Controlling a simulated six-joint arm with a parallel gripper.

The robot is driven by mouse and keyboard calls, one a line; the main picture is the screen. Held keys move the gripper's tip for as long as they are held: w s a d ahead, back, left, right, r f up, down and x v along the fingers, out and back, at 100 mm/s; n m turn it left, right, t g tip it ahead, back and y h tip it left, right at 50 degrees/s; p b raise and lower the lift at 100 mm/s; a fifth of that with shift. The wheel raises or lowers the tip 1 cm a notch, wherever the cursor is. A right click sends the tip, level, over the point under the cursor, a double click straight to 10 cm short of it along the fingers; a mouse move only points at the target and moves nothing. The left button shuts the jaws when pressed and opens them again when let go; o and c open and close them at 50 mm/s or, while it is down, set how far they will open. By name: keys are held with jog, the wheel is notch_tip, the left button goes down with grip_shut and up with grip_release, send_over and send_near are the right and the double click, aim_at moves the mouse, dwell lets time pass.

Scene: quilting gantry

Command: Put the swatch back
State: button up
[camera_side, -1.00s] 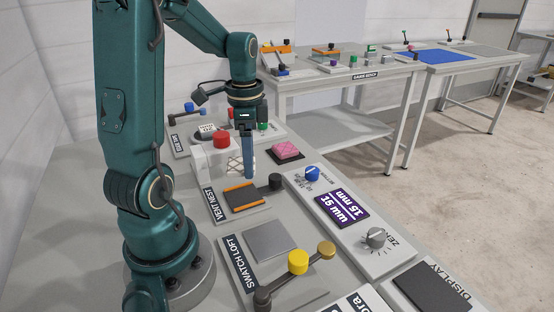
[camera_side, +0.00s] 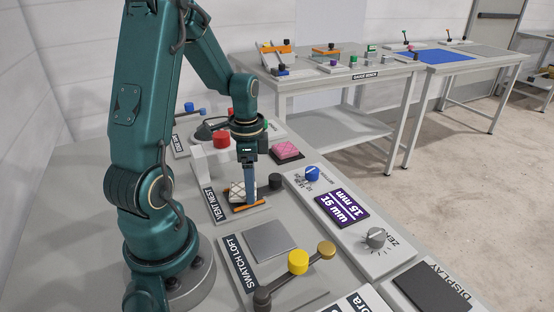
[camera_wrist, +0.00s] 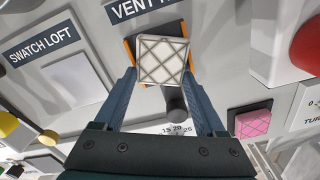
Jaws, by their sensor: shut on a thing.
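A cream swatch (camera_side: 236,190) with a diamond quilted pattern is between the jaws of my gripper (camera_side: 249,200). In the wrist view the swatch (camera_wrist: 163,60) lies flat to the camera, with the blue fingers (camera_wrist: 160,82) on either side of it. My gripper is shut on it, over the vent nest (camera_side: 257,211) with its orange rails. I cannot tell whether the swatch touches the nest. The swatch loft (camera_side: 287,245) has a bare grey plate. It also shows in the wrist view (camera_wrist: 77,76). A pink swatch (camera_side: 285,149) sits on a dark pad.
A red knob (camera_side: 221,140) stands behind the nest and a dark knob (camera_side: 275,181) at its right. A yellow knob (camera_side: 298,262) on a lever stands in front of the loft. A panel with a blue knob (camera_side: 312,173) and purple display (camera_side: 341,207) lies right.

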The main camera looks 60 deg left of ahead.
jog(key=o, duration=1.4)
notch_tip(320, 180, up, 12)
jog(key=s+d+n+t, duration=0.1)
jog(key=d+t, duration=0.1)
jog(key=d, duration=0.3)
jog(key=s+d+r+n+t, duration=0.1)
jog(key=d+n, duration=0.1)
jog(key=d, duration=0.4)
jog(key=s+d+n+t, duration=0.1)
jog(key=d+t, duration=0.1)
jog(key=d, duration=0.3)
jog(key=shift+s+d+r+t, duration=0.2)
jog(key=shift+s+r+t, duration=0.1)
jog(key=shift+s, duration=0.1)
